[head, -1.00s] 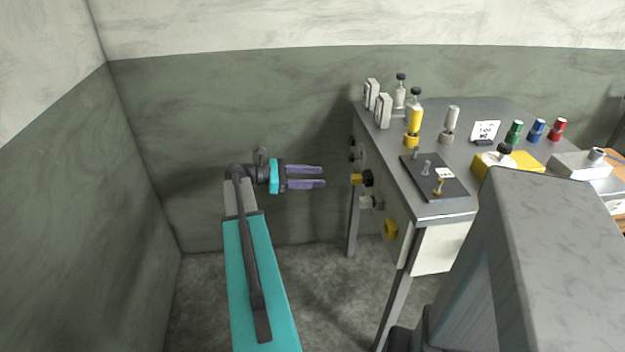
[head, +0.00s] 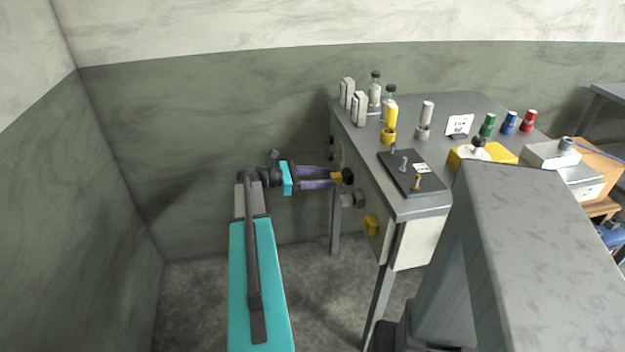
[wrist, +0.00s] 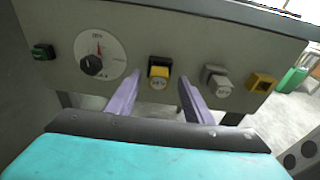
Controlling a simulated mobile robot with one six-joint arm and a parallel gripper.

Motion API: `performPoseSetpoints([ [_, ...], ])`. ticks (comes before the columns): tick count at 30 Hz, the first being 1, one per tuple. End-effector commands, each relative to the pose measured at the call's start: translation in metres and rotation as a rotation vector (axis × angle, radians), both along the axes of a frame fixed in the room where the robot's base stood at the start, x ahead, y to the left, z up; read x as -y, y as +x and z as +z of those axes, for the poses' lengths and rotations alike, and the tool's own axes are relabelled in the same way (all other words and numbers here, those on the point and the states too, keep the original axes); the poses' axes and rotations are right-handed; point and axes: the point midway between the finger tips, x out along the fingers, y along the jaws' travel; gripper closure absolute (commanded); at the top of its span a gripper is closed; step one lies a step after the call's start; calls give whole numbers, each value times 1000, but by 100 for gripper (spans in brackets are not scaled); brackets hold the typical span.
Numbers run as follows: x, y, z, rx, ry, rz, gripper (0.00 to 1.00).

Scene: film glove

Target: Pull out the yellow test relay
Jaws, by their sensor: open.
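A yellow relay block (wrist: 159,72) with a black part and a small label sticks out of the grey front panel (wrist: 200,40) in the wrist view. It also shows in the head view (head: 337,177), at the fingertips. My gripper (wrist: 159,80) is open, one purple finger on each side of the yellow block. In the head view, my gripper (head: 331,176) reaches the panel from the left. I cannot tell whether the fingers touch the block.
Right of the relay on the panel are a grey block (wrist: 217,80) and a yellow square piece (wrist: 261,84). A dial (wrist: 100,56) and a green piece (wrist: 43,52) are on the left. Bottles, a switch plate (head: 412,172) and a yellow box stand on the bench top (head: 455,108).

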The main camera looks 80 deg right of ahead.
Motion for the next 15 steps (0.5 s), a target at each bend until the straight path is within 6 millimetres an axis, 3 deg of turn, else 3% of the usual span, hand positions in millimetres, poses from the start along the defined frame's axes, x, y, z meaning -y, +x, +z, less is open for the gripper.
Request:
performPoseSetpoints([
  [6, 10, -22, -4, 0, 0, -2, 53],
  [15, 15, -32, -6, 0, 0, 0, 53],
])
